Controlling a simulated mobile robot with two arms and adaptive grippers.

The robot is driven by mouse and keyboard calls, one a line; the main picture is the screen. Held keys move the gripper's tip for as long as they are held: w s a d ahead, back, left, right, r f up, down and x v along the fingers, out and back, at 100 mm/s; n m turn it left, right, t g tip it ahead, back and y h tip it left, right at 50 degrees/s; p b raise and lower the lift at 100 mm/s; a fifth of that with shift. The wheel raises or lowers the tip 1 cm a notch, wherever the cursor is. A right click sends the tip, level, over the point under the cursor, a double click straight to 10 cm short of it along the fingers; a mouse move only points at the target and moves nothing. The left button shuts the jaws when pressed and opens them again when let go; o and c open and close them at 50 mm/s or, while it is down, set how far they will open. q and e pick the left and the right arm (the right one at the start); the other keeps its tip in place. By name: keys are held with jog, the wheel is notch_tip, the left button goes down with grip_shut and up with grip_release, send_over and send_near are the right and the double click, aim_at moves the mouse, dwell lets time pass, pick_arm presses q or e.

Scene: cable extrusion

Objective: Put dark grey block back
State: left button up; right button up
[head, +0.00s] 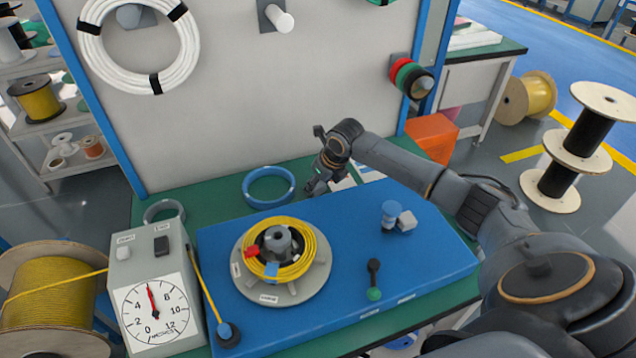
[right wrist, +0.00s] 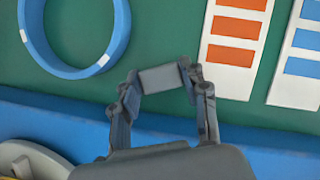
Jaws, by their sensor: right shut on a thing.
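My right gripper (head: 314,186) is above the back edge of the blue board (head: 425,262), right of the blue cable ring (head: 269,187). In the right wrist view, the right gripper (right wrist: 158,82) is shut on a grey block (right wrist: 160,78) held between its fingertips. The block is seen above the green table and is too small to make out clearly in the head view. My left gripper is not in view.
A coil winder with yellow cable (head: 296,268) stands on the blue board. A dial box (head: 155,298) stands at left. Label cards (right wrist: 235,45) lie behind the board.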

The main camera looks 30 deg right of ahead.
jog(key=o, duration=1.1)
jog(key=shift+c, duration=0.2)
jog(key=v, duration=1.2)
jog(key=shift+r, duration=0.1)
